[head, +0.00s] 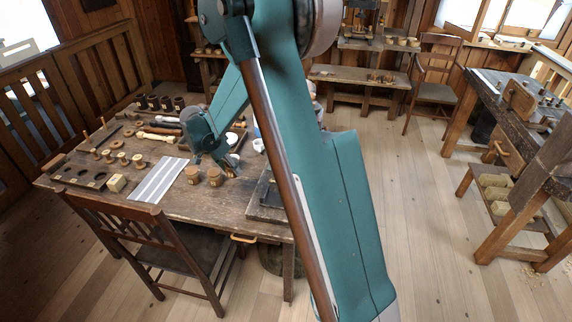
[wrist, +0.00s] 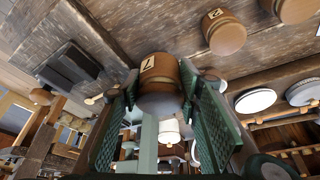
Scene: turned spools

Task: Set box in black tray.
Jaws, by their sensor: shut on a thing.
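My gripper (head: 227,164) is above the right part of the wooden table in the head view. In the wrist view its green ribbed fingers (wrist: 158,92) are shut on a round brown wooden box (wrist: 160,74) with a pale numbered label. The box sits between the pads; its far side is hidden, and the head view mostly hides it behind the gripper. A dark, flat, rectangular thing that looks like the black tray (wrist: 72,65) lies to the left of the held box in the wrist view. In the head view a dark edge (head: 266,192) shows beside my arm, which covers part of it.
Two similar round boxes (head: 192,174) (head: 215,177) stand beside a striped grey-white sheet (head: 158,180). A dark holed rack (head: 84,176), spools and turned tools fill the table's left and back. A chair (head: 170,240) stands at the front edge. White round dishes (wrist: 256,100) show in the wrist view.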

